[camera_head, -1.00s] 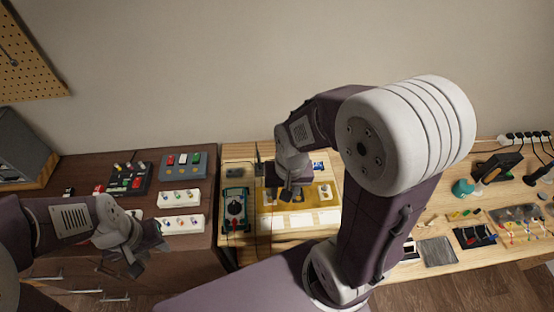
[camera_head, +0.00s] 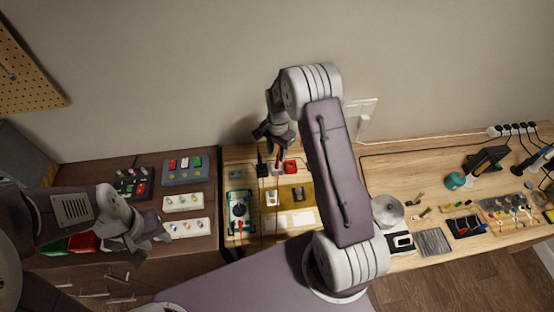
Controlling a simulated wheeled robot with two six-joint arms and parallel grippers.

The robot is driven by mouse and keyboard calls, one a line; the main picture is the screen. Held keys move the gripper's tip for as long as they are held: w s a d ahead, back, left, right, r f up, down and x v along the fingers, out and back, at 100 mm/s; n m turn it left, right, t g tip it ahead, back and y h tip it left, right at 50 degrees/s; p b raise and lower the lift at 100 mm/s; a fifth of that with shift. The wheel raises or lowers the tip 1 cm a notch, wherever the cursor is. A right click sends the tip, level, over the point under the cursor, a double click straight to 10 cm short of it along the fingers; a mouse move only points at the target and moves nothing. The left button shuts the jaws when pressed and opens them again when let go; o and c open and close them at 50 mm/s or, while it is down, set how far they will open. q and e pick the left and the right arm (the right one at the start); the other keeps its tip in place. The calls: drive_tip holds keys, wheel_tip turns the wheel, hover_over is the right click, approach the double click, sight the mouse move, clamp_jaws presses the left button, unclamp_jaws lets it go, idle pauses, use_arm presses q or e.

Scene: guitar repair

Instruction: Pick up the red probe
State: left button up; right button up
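A thin reddish upright piece (camera_head: 277,163), which looks like the red probe, shows just below my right gripper (camera_head: 275,140) at the back of the light wooden bench. A slim black piece (camera_head: 261,164) stands to its left. A green-cased meter (camera_head: 238,212) with a round dark dial lies in front and to the left. My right gripper is over the probe area with its fingers pointing down. The fingers look spread, and I cannot tell whether they touch the probe. My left gripper (camera_head: 143,243) hangs over the front of the dark cabinet, apart from the probe; its fingers look open and empty.
A red block (camera_head: 291,167) sits right beside the probe area. A yellow mat (camera_head: 297,205) with parts lies in front. White trays (camera_head: 185,202) and a grey button box (camera_head: 185,169) stand on the dark cabinet. The right bench holds tools and a grey pad (camera_head: 433,242).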

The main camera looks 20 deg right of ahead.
sight(277, 161)
drive_tip(key=shift+w+f, duration=0.1)
drive_tip(key=shift+f, duration=0.1)
drive_tip(key=shift+f+p, duration=0.25)
drive_tip(key=shift+p, duration=0.05)
drive_tip(key=f, duration=0.1)
drive_tip(key=f+p, duration=0.1)
drive_tip(key=f, duration=0.2)
drive_tip(key=shift+s+d, duration=0.1)
drive_tip(key=shift+s, duration=0.25)
drive_tip(key=shift+w+f, duration=0.15)
drive_tip(key=shift+f, duration=0.15)
drive_tip(key=shift+r, duration=0.1)
clamp_jaws()
